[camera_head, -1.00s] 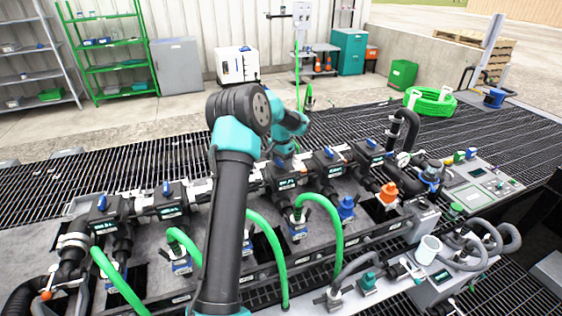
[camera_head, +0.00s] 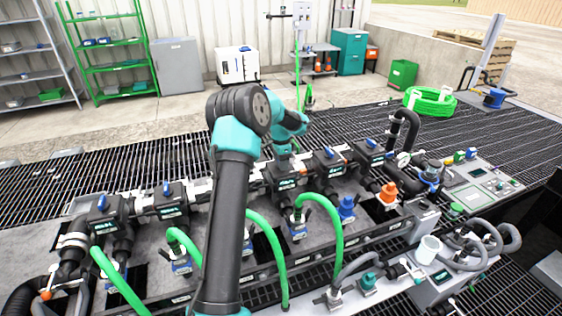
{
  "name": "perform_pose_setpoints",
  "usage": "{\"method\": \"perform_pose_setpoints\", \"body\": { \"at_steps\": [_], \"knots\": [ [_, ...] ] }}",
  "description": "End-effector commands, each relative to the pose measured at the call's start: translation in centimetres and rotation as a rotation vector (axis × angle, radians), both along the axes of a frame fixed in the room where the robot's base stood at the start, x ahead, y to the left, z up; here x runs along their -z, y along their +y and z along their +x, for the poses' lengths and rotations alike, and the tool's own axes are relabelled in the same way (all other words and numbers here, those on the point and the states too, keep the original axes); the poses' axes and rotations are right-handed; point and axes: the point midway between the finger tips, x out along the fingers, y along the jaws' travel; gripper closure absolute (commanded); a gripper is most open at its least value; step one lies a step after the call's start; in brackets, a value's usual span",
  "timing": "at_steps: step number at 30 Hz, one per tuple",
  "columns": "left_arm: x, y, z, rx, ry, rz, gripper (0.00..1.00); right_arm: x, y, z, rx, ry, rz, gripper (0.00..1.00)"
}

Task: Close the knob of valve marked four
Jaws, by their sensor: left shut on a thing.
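A row of black valves runs across the manifold, each with a small label screen too small to read for certain. My left gripper (camera_head: 283,156) points down on top of the valve (camera_head: 285,182) just right of my arm, fourth from the left by position. It is shut on that valve's knob, which the gripper hides almost wholly. Other valves with blue knobs stand to the left (camera_head: 170,202) and to the right (camera_head: 328,163). My left arm covers part of the row. My right gripper is not in view.
Green hoses (camera_head: 335,235) arch up in front of the valves, close to my arm. An orange cap (camera_head: 388,192) and a blue cap (camera_head: 346,208) sit on front ports. A black bent pipe (camera_head: 410,128) rises at the right end. Open grating lies behind the row.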

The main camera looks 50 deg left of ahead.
Motion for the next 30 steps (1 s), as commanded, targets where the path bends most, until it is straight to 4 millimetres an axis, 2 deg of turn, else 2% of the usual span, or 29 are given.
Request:
{"method": "perform_pose_setpoints", "body": {
  "at_steps": [4, 5, 12, 23, 30],
  "knots": [
    [-0.1, 0.0, 0.0, 0.002, -0.001, 0.002, 0.62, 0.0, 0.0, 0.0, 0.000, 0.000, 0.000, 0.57],
    [-0.1, 0.0, 0.0, 0.002, -0.001, 0.002, 0.35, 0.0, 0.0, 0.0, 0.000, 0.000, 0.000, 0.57],
    [0.0, 0.0, 0.0, 0.001, 0.000, 0.001, 0.13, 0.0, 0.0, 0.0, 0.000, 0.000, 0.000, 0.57],
    [-0.5, 0.0, 0.0, 0.000, -0.002, 0.001, 0.13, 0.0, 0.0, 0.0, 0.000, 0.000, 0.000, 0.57],
    [-3.3, 0.0, 0.1, 0.000, -0.003, 0.002, 0.13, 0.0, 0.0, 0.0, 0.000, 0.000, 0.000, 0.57]
  ]
}}
